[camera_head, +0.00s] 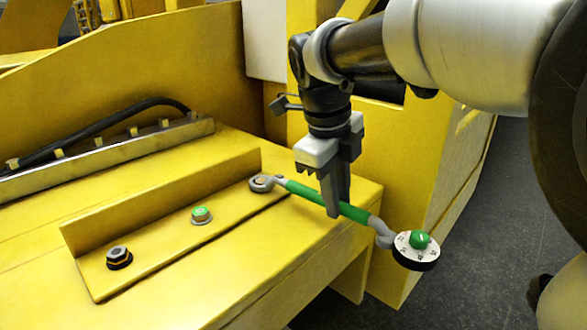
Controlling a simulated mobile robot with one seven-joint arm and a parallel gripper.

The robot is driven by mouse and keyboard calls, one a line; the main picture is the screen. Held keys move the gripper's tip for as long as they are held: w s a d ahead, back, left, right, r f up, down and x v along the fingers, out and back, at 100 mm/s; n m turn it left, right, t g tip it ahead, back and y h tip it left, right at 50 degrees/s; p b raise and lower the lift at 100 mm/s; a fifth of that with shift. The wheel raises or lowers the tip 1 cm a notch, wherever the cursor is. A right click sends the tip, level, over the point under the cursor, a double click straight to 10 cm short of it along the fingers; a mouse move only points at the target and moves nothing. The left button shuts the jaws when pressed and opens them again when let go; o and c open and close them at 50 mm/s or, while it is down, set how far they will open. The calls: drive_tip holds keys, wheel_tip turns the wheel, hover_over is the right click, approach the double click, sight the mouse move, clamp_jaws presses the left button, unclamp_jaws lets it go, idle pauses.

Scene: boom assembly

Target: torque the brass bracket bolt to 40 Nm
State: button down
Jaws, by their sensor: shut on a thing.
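A torque wrench (356,212) with a green grip and grey metal ends runs from the bracket out past the right edge of the yellow beam. My gripper (336,200) points down and is shut on its green grip. The wrench's ring end (262,183) sits at the rightmost bolt place on the bracket. The bolt head there is mostly hidden by the ring, so I cannot tell its metal or how well it is seated. A white dial (404,247) with a green knob is at the wrench's outer end. Its numbers are too small to read surely.
The yellow angle bracket (160,248) also bears a green-topped bolt (201,215) in the middle and a dark-based grey bolt (119,257) at left. A black hose (110,116) lies along a metal rail behind. Grey floor (480,255) is open at right.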

drive_tip(key=shift+s+a+m, duration=0.45)
drive_tip(key=shift+s+m, duration=0.05)
drive_tip(key=shift+s, duration=0.15)
drive_tip(key=shift+s+a+m+g, duration=0.3)
drive_tip(key=shift+s+a+m, duration=0.5)
drive_tip(key=shift+s+a, duration=0.2)
drive_tip(key=shift+a+f+b, duration=0.1)
drive_tip(key=shift+a+b, duration=0.05)
drive_tip(key=shift+b, duration=0.55)
drive_tip(key=shift+s+a+m+b, duration=0.4)
drive_tip(key=shift+a+b, duration=0.05)
drive_tip(key=shift+b, duration=1.25)
drive_tip(key=shift+a+h+b, duration=0.3)
drive_tip(key=shift+a+b, duration=0.05)
drive_tip(key=shift+b, duration=2.6)
drive_tip(key=shift+s+a+m+b, duration=0.25)
drive_tip(key=shift+s+m+b, duration=0.15)
drive_tip(key=shift+b, duration=2.3)
drive_tip(key=shift+s+d, duration=0.1)
